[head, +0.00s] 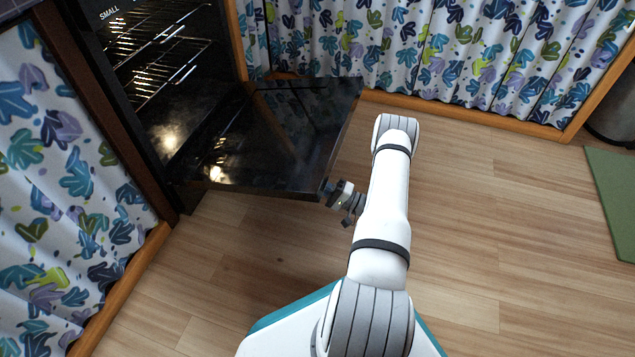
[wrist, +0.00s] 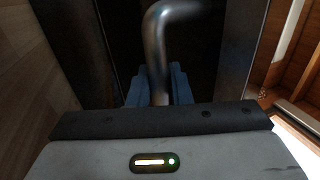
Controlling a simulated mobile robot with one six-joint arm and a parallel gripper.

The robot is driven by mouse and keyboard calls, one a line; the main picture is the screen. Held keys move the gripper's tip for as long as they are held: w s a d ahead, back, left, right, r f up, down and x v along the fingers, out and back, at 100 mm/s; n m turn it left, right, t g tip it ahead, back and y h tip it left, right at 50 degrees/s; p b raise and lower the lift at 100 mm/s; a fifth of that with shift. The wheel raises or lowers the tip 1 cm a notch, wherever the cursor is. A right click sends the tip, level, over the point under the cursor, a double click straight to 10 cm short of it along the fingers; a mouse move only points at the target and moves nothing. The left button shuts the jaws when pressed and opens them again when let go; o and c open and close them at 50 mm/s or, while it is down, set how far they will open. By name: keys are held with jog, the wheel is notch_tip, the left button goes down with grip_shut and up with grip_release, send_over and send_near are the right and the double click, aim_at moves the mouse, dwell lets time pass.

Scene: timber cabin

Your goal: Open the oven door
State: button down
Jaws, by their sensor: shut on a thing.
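The oven (head: 160,70) stands at the upper left in the head view, with its lit inside and wire racks showing. Its black door (head: 290,130) is folded far down, lying close to level over the floor. My gripper (head: 330,192) is at the door's outer edge, at its near corner. In the wrist view my gripper's blue fingers (wrist: 160,88) are shut on a curved metal handle (wrist: 157,40). The handle's far part runs out of clear sight into the dark. In the head view the handle is mostly hidden by the door's edge and my gripper.
Leaf-patterned curtains (head: 440,50) hang along the back, and another curtain (head: 55,180) hangs at the left, both in wooden frames. The wooden floor (head: 480,220) is clear to the right. A green mat (head: 612,195) lies at the right edge.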

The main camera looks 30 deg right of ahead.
jog(key=shift+w+d+r, duration=0.1)
jog(key=shift+d+r, duration=0.05)
jog(key=shift+d, duration=0.1)
jog(key=c, duration=1.4)
grip_release()
jog(key=shift+a, duration=0.1)
jog(key=shift+o, duration=0.2)
jog(key=p+v, duration=0.2)
jog(key=v, duration=0.6)
jog(key=shift+a, duration=0.15)
